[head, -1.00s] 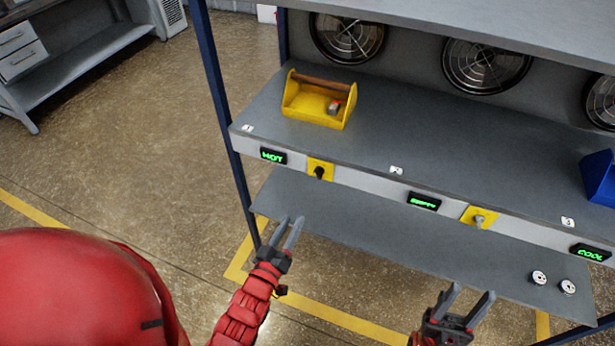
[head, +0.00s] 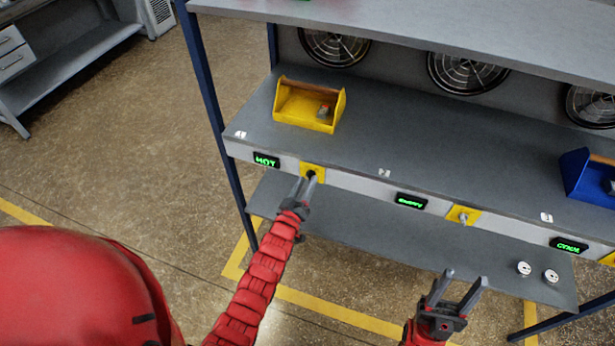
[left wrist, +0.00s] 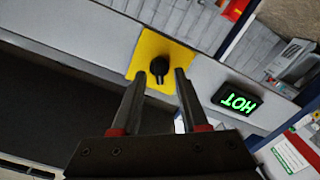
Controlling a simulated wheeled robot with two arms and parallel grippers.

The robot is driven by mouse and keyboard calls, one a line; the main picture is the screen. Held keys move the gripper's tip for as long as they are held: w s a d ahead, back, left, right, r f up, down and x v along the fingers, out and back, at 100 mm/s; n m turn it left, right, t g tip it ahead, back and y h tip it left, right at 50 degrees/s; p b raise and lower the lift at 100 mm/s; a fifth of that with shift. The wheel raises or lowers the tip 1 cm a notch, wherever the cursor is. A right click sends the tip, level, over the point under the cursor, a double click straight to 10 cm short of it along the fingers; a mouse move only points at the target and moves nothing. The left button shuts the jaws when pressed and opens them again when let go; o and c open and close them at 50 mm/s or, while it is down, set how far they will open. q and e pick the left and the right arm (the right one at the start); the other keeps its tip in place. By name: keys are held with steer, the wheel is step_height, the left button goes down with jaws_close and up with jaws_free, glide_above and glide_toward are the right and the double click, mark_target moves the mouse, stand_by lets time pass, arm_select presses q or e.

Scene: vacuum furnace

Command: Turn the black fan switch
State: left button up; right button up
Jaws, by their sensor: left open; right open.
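The black fan switch (head: 311,174) is a knob on a yellow plate (head: 320,168) on the shelf's front rail, right of the HOT display (head: 266,160). In the left wrist view the black switch (left wrist: 160,67) shows on its yellow plate (left wrist: 178,52), just beyond my left fingertips. My left gripper (head: 306,181) is open in front of the switch, partly covering it in the head view. In the left wrist view its fingers (left wrist: 166,78) point at the knob with a gap between them; I cannot tell whether they touch it. My right gripper (head: 460,282) is open and empty, low in front of the lower shelf.
A yellow bin (head: 294,120) and a blue bin (head: 572,172) stand on the upper shelf (head: 400,140) before round fans (head: 467,72). A grey switch (head: 463,217) sits farther right. Two white round pieces (head: 524,268) lie on the lower shelf (head: 350,225).

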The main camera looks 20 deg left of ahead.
arm_select(q)
steer(key=shift+w, duration=0.75)
jaws_close()
